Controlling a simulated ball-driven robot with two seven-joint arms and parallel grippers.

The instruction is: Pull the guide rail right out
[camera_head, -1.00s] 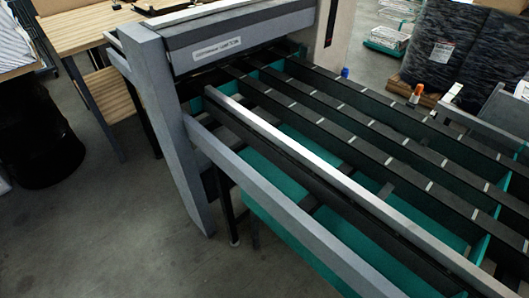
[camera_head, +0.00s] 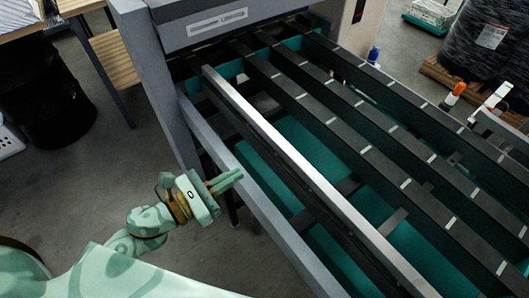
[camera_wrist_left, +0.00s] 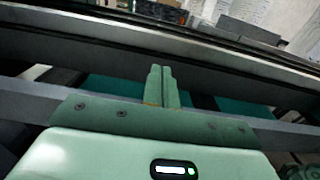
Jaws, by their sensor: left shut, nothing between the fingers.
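The guide rail (camera_head: 290,158) looks to be the long pale metal bar running from the machine's housing toward the lower right. It also crosses the upper part of the left wrist view (camera_wrist_left: 130,32). My left gripper (camera_head: 228,180) is beside the machine's grey outer side bar (camera_head: 262,215), to the left of the rail. Its two fingers are together with nothing between them. In the left wrist view the shut fingers (camera_wrist_left: 161,85) point toward the rail, and I see no contact with it. My right gripper is not in view.
Several dark slats (camera_head: 330,110) with pale marks run parallel to the rail, over green panels (camera_head: 310,145). A blue-capped bottle (camera_head: 373,56) and an orange-capped bottle (camera_head: 453,95) stand beyond. A black drum (camera_head: 45,100) and a wooden table (camera_head: 112,60) are at left.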

